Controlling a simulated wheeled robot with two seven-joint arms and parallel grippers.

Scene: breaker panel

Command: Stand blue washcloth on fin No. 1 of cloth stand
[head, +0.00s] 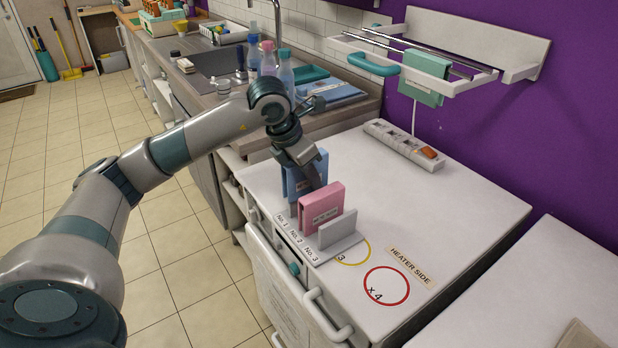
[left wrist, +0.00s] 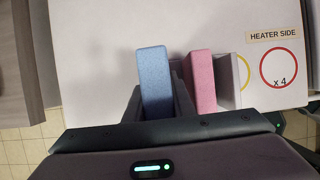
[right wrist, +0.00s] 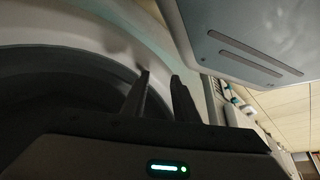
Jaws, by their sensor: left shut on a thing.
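The blue washcloth (head: 293,182) is an upright folded block at the No. 1 end of the cloth stand (head: 340,249). My left gripper (head: 314,176) is shut on it; in the left wrist view the blue washcloth (left wrist: 155,75) is between the fingers. Fin No. 1 is hidden, and I cannot tell whether the cloth bears on it. A pink washcloth (head: 321,208) stands on the middle fin, close beside the left gripper. The grey No. 3 fin (head: 338,229) is bare. My right gripper (right wrist: 160,80) is empty, its fingers apart, away from the stand.
The stand is near the front edge of a white top (head: 440,205). A power strip (head: 403,145) lies at the back. A wall rack (head: 450,60) holds a teal cloth (head: 425,75). Bottles (head: 268,58) stand on the counter behind.

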